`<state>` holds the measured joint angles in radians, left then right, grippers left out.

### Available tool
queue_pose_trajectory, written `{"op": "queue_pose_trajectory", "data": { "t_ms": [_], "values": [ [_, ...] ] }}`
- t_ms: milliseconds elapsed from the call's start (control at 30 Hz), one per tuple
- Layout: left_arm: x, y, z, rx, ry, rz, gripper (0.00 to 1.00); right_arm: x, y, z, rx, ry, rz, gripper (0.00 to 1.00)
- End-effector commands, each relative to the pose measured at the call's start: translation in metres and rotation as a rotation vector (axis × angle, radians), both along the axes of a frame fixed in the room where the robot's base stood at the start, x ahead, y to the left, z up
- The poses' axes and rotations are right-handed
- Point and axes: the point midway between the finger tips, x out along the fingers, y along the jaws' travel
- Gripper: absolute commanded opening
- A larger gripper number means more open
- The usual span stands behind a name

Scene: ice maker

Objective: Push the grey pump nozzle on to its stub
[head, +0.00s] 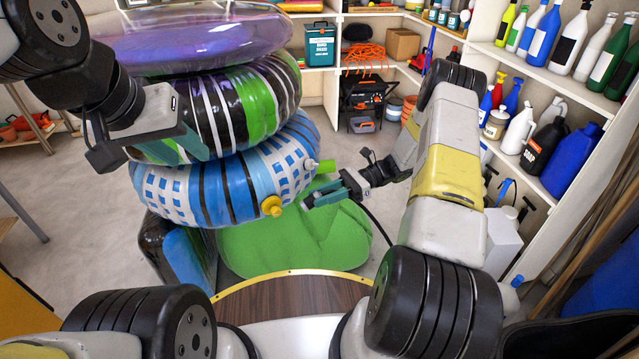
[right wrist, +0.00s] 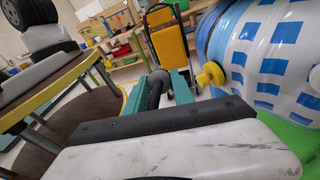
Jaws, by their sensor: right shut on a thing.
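My right gripper (head: 320,196) is shut on the grey pump nozzle, a dark cylinder (right wrist: 157,88) between its teal fingers in the right wrist view. A black hose trails below that gripper in the head view. The yellow stub (head: 271,206) sticks out of the blue-and-white checked inflatable ring (head: 183,192); it also shows in the right wrist view (right wrist: 210,75). The nozzle is apart from the stub, with a small gap, to its right in the head view. My left gripper (head: 192,149) is in front of the stack's left side; its jaws are unclear.
A green and black striped ring (head: 268,92) and a purple ring (head: 190,38) lie on top of the checked ring. A green inflatable (head: 290,240) lies on the floor below. Bottle shelves (head: 560,85) stand at the right. A brown tabletop (head: 290,298) is in front of me.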

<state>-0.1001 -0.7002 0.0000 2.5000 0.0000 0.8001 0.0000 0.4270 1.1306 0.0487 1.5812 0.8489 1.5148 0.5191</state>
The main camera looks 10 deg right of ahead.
Motion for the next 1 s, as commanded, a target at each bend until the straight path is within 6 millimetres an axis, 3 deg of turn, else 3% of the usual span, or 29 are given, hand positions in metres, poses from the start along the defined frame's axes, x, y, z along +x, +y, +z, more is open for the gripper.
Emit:
{"op": "queue_pose_trajectory", "data": {
  "t_ms": [167,300,500,667,1000],
  "values": [
    [0.0,0.0,0.0,0.0,0.0,0.0,0.36,0.048,-0.034,0.007,0.063,0.008,-0.421,0.0],
    [0.0,0.0,0.0,0.0,0.0,0.0,0.36,0.08,-0.076,0.01,0.099,-0.004,-0.688,0.0],
    [0.0,0.0,0.0,0.0,0.0,0.0,0.36,0.099,-0.112,0.01,0.123,-0.021,-0.868,0.0],
    [0.0,0.0,0.0,0.0,0.0,0.0,0.36,0.103,-0.117,0.009,0.127,-0.026,-0.899,0.0],
    [0.0,0.0,0.0,0.0,0.0,0.0,0.36,0.115,-0.1,0.003,0.126,-0.025,-0.896,0.0]
  ]
}}
